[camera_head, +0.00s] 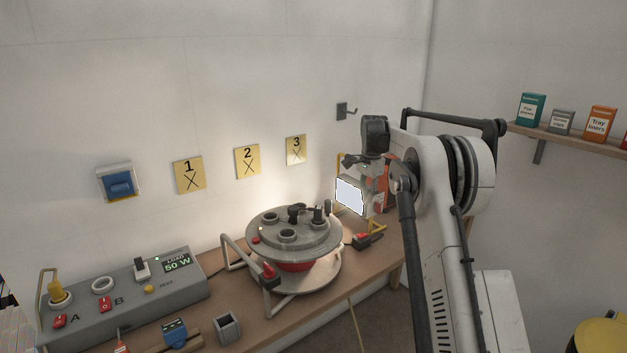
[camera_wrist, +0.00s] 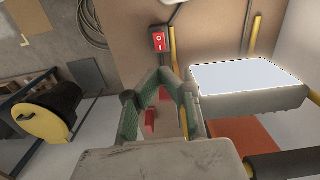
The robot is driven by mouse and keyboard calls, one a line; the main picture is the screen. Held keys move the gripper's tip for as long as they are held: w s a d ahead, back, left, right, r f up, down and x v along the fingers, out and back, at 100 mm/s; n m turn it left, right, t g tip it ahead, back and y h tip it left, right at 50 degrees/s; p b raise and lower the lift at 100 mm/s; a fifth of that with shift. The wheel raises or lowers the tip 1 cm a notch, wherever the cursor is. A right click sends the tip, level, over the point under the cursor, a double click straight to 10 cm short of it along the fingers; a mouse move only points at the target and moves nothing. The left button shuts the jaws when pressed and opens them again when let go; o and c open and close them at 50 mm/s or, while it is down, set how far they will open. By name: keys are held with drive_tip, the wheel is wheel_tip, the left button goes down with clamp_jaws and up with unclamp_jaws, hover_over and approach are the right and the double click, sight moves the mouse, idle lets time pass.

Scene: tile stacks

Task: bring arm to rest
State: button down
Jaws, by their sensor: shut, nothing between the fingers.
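My arm stands raised and bent on the right side of the head view, partly in front of the bench's right end. My gripper (camera_wrist: 156,76) is shut and empty in the wrist view, its green-padded fingers meeting at the tips. In the head view my gripper (camera_head: 348,160) looks small and dark, in front of the back wall near a bright white panel (camera_head: 349,195). The panel also shows in the wrist view, right of the fingers. I cannot tell the exact gap between them.
The wooden bench (camera_head: 230,300) carries a grey control box (camera_head: 125,306) and a round lidded device (camera_head: 295,240). A wall shelf (camera_head: 566,137) with boxes is at right. The wrist view shows a red switch (camera_wrist: 158,41) beyond the fingers and a yellow-ended black drum (camera_wrist: 40,125) at left.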

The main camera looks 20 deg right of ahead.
drive_tip(key=shift+r, duration=0.1)
drive_tip(key=s+a+r+n+t, duration=0.2)
drive_tip(key=s+a+r+n, duration=0.2)
drive_tip(key=s+a+r, duration=0.55)
drive_tip(key=s+a+r+n+t, duration=0.1)
drive_tip(key=s+a+r+n, duration=0.2)
drive_tip(key=s+a+r, duration=0.65)
drive_tip(key=s+a+f+n+t, duration=0.1)
drive_tip(key=s+f, duration=0.3)
drive_tip(key=s, duration=0.6)
drive_tip(key=s+a+f+n+t, duration=0.1)
drive_tip(key=s+a+f+n, duration=0.1)
drive_tip(key=s, duration=0.8)
drive_tip(key=s+a+f+n+t, duration=0.2)
drive_tip(key=s+f+n, duration=0.2)
drive_tip(key=s, duration=0.6)
wheel_tip(320, 180, down, 2)
drive_tip(key=shift+f, duration=0.2)
drive_tip(key=shift+a, duration=0.1)
